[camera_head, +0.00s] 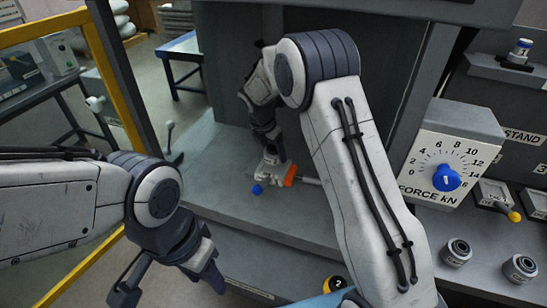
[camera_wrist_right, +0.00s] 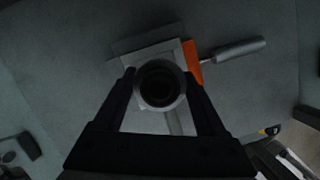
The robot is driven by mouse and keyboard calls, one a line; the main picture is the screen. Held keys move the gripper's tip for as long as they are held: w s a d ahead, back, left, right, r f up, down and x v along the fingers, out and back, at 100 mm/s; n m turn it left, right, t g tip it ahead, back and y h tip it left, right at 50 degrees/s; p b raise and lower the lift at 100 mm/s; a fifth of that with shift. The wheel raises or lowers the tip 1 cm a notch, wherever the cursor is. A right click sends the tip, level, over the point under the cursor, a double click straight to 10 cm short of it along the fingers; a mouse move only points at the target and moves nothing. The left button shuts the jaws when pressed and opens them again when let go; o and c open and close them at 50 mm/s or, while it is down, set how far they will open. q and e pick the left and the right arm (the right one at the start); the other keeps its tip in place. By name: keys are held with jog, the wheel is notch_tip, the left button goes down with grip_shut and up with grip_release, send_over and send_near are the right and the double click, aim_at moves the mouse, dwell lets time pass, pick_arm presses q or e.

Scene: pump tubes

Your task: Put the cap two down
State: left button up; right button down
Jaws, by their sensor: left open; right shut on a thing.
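My right gripper (camera_head: 272,143) points down over a grey fixture with an orange part (camera_head: 290,175) on the bench. In the right wrist view its fingers are shut on a round grey hollow piece (camera_wrist_right: 160,85) with a dark opening. I cannot tell from its face whether this is cap two. The piece overlaps the square fixture (camera_wrist_right: 150,48) in that view, and whether they touch is unclear. A round black and yellow thing marked 2 (camera_head: 335,284) shows at the bottom, partly cut off by my arm. My left gripper (camera_head: 168,284) is open and empty at lower left.
A force dial (camera_head: 446,165) and two round grey fittings (camera_head: 458,252) stand at right. The bench left of the fixture is clear.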

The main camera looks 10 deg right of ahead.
aim_at(274, 159)
jog(key=shift+f, duration=1.55)
jog(key=shift+f, duration=0.2)
grip_release()
